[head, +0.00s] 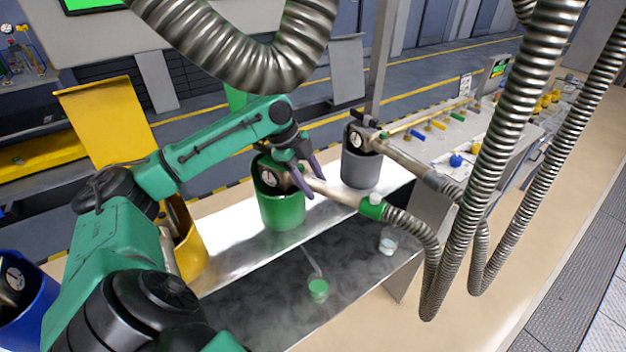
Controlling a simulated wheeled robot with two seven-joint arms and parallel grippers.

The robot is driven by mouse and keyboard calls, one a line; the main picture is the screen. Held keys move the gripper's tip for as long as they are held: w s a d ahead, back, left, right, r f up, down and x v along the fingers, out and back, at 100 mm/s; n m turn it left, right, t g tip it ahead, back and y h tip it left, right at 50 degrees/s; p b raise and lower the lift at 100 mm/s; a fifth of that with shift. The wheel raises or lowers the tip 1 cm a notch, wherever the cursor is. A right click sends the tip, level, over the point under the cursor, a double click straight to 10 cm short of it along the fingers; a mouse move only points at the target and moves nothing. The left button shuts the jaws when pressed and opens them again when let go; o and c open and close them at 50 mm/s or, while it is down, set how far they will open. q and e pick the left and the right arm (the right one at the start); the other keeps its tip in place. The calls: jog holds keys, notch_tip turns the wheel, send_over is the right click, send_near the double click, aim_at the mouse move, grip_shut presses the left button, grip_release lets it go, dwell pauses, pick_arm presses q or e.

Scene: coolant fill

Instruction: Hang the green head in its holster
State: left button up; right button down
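The green holster (283,210) is an open bucket at the bench's middle. The green head, with its round gauge (269,178), is at the holster's mouth, its lower part hidden inside the rim. Its pale handle slopes right to a green collar (372,207) and a ribbed metal hose. My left gripper (316,187) is over the holster's right side, its purple fingers on either side of the handle. I cannot tell whether they press on it or stand clear. My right gripper is not in view.
A grey holster (358,170) with its head stands behind right; a yellow holster (190,250) and blue holster (28,315) stand left. A small green cup (318,291) and clear cup (388,241) are on the dark surface in front. Thick hoses (500,130) hang at right.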

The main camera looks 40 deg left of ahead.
pick_arm(q)
jog(key=shift+o, duration=0.7)
jog(key=shift+w, duration=0.1)
jog(key=shift+f, duration=0.1)
jog(key=b+v, duration=0.1)
jog(key=v, duration=0.6)
jog(key=shift+a+r, duration=0.15)
jog(key=shift+r, duration=0.15)
jog(key=shift+f, duration=0.1)
